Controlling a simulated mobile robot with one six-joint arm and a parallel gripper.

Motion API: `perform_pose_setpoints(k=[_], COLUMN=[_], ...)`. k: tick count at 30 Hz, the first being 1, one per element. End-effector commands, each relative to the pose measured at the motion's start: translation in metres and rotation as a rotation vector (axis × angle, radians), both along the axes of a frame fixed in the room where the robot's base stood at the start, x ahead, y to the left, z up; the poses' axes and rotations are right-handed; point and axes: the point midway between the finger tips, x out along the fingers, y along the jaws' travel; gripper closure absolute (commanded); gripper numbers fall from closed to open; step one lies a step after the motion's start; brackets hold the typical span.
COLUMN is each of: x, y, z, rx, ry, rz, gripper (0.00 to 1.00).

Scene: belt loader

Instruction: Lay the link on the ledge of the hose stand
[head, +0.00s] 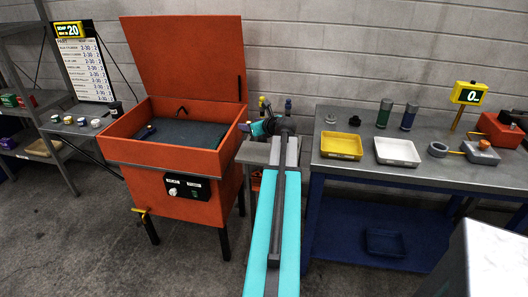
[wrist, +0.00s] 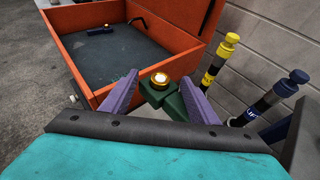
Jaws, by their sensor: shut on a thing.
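My gripper (wrist: 160,84) has two purple fingers, shut on a dark green angular piece (wrist: 180,103) with a bright brass round on top; I take this piece as the link. It is held up off any surface, near the orange washer's edge. In the head view my gripper (head: 249,127) is small and partly hidden by my arm, and the link cannot be made out. Capped posts, one yellow (wrist: 222,58) and one blue (wrist: 278,95), stand beyond it by the wall, probably on the hose stand; its ledge is not clearly seen.
An open orange washer (head: 190,184) with a raised lid stands left, a dark-blue item (head: 147,132) lying inside. A grey workbench (head: 345,172) at right carries a yellow tray (head: 342,146), a white tray (head: 397,151) and cylinders. A small grey surface (head: 255,154) lies between, partly behind my arm.

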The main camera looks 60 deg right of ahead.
Motion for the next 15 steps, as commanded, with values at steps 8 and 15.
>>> perform_pose_setpoints(k=[8, 15], x=[-0.001, -0.001], y=[-0.001, -0.001], z=[-0.023, -0.051], rx=[0.002, 0.001], ry=[-0.001, -0.002], rz=[-0.002, -0.002], gripper=[0.85, 0.85])
